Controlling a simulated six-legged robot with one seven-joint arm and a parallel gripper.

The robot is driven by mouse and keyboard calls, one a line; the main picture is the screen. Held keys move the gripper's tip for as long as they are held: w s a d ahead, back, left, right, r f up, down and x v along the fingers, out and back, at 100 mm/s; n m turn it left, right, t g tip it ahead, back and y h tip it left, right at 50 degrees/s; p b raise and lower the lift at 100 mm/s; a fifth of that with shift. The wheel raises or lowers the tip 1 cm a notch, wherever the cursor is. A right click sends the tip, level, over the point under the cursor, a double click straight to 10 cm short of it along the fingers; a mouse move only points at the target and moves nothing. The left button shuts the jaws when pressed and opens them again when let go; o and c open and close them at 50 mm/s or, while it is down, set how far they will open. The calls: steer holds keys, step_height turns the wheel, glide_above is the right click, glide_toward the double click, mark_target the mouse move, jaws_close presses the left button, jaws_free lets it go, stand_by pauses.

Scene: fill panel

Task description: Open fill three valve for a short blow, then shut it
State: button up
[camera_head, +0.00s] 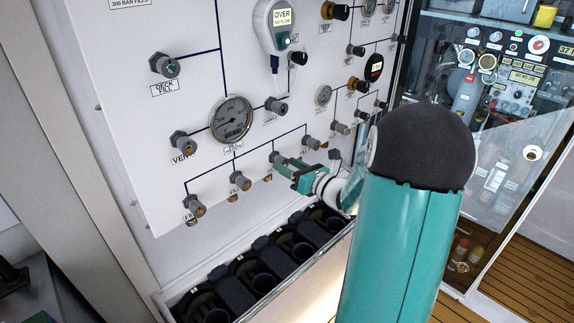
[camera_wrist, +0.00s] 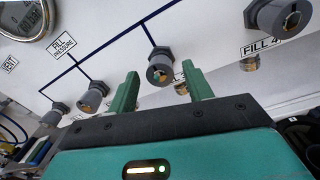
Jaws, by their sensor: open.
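The fill three valve (camera_head: 277,157) is a grey round knob with a brassy centre, third from the left in the panel's bottom row. In the wrist view the same knob (camera_wrist: 161,66) shows between the tips of my two green fingers. My gripper (camera_head: 285,162) is open at this valve, with one finger on each side of the knob in the wrist view (camera_wrist: 162,76). I cannot tell whether the fingers touch it. The label under the knob is mostly hidden by a finger. How far the valve is turned cannot be told.
The fill four knob (camera_wrist: 283,14) is to the right, above its FILL 4 label (camera_wrist: 262,48). Two more fill knobs (camera_head: 240,181) (camera_head: 194,206) stand to the left. A fill pressure gauge (camera_head: 231,119) is above. A trough of dark cylinders (camera_head: 262,283) lies below the panel.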

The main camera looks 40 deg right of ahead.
steer(key=shift+w, duration=0.55)
steer(key=shift+c, duration=0.4)
steer(key=c, duration=0.9)
